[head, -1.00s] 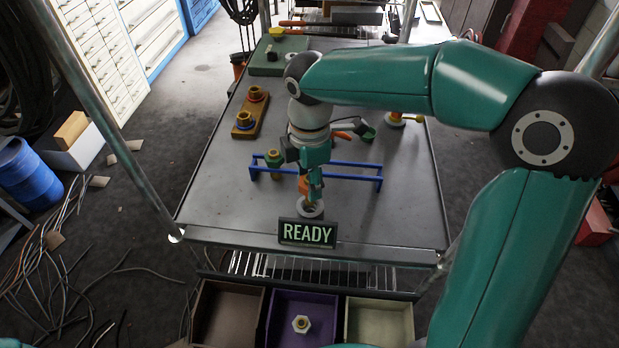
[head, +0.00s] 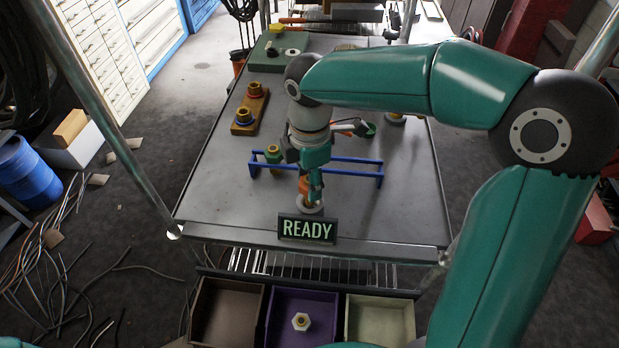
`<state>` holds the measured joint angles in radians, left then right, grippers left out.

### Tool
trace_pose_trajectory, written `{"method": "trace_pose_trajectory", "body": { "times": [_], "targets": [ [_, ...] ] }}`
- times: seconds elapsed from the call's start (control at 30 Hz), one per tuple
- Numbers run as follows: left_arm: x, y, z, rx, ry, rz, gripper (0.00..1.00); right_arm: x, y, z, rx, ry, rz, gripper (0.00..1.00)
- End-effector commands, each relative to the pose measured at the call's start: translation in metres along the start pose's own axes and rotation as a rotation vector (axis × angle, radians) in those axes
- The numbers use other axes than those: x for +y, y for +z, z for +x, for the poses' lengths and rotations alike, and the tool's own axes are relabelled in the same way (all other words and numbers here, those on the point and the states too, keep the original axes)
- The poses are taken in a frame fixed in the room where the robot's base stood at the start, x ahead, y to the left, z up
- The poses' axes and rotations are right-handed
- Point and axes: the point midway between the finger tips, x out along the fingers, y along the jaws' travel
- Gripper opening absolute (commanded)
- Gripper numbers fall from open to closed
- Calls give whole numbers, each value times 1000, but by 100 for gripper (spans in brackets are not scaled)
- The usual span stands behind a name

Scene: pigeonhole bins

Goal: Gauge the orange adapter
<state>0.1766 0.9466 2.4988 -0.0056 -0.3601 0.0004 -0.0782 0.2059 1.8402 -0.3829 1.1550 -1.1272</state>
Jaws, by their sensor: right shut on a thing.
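My right gripper (head: 312,188) points down near the front edge of the bench and is shut on the orange adapter (head: 303,185). The adapter is mostly hidden by the fingers. Its lower end is at a pale ring-shaped gauge (head: 312,209) on the bench; I cannot tell how far it sits in the ring. A sign reading READY (head: 307,229) stands just in front of the gauge. My left gripper is not in view.
A blue rail (head: 345,172) runs behind the gripper, with a green fitting (head: 273,154) by its left end. A wooden board (head: 250,112) holds two brass fittings. Brown (head: 228,283), purple (head: 275,335) and cream bins (head: 380,300) sit in front; the purple one holds a hex fitting (head: 301,321).

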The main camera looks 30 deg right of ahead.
Motion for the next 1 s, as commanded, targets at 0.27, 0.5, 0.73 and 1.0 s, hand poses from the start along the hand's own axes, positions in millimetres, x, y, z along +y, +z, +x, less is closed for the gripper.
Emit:
{"method": "trace_pose_trajectory", "body": {
  "times": [0.27,0.5,0.73,1.0],
  "targets": [
    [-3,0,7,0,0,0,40,0,0,10,0,0,0,0],
    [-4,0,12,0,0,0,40,0,0,17,0,0,0,0],
    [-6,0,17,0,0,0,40,0,0,24,0,0,1,0],
    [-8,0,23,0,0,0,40,0,0,32,0,1,1,0]
  ]
}}
